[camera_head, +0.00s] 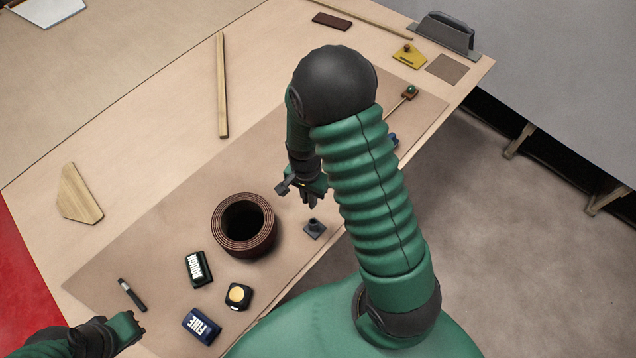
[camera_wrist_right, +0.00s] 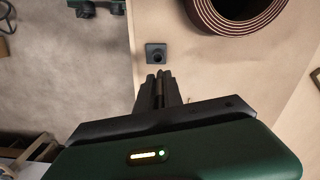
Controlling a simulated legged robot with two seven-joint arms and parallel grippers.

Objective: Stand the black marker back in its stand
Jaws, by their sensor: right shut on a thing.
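The marker stand, a small dark square base with a short round socket (camera_head: 313,229), is on the brown mat near the table's front edge. In the right wrist view the stand (camera_wrist_right: 155,53) lies just beyond my fingertips, and its socket looks empty. My right gripper (camera_head: 311,198) is above and slightly behind the stand, pointing down. It is shut on a thin dark thing, apparently the black marker (camera_wrist_right: 158,88), mostly hidden between the fingers. My left gripper (camera_head: 138,326) is low at the left, apart from the stand; its jaw opening is unclear.
A brown ring-shaped roll (camera_head: 222,238) stands left of the stand. ROUGH (camera_head: 198,268) and FINE (camera_head: 202,325) blocks and a yellow-topped black block (camera_head: 238,296) are near the front. A dark pen-like thing (camera_head: 132,294) lies at left. My right arm hides some mat.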

